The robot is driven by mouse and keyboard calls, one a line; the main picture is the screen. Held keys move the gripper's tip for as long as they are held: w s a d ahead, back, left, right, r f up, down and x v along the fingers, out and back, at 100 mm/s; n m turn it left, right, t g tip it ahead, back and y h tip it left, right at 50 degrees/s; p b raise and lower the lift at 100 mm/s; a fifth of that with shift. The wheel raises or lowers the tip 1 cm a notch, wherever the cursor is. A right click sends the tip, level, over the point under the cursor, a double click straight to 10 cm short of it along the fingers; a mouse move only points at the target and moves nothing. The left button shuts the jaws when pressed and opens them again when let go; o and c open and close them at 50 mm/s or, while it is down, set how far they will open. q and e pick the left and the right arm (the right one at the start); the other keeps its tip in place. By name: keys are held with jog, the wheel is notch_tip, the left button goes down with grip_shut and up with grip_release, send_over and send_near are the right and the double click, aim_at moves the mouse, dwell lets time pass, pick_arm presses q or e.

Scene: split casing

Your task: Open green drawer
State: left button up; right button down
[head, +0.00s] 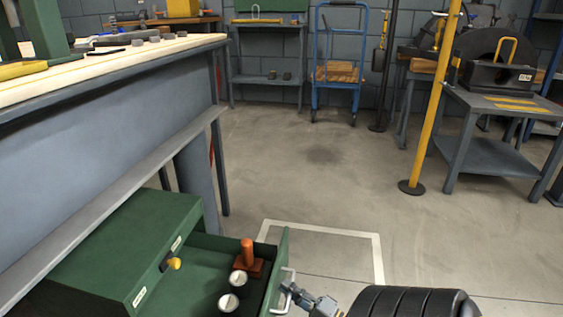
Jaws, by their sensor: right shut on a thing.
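The green drawer (279,262) stands pulled out from the green cabinet (130,235), under the workbench at the lower left. Its front panel faces right and carries a pale metal handle (289,273). My right gripper (291,288) is shut on this handle; its arm comes in from the bottom right. Inside the drawer are two white-topped round items (238,279) and an orange-red object with an upright handle (248,256). The drawer's near end is cut off by the picture's lower edge. My left gripper is not in view.
The workbench (110,120) with tools on top overhangs the cabinet on the left. A yellow post (436,100) stands at the right, near a grey machine table (500,110). A blue cart (338,70) is at the back. The middle floor is clear, with a white-outlined square (376,255).

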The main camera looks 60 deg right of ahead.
dwell(0.3)
jog(key=c, duration=1.4)
grip_release()
jog(key=shift+o, duration=0.2)
jog(key=s+f, duration=0.2)
jog(key=s, duration=1)
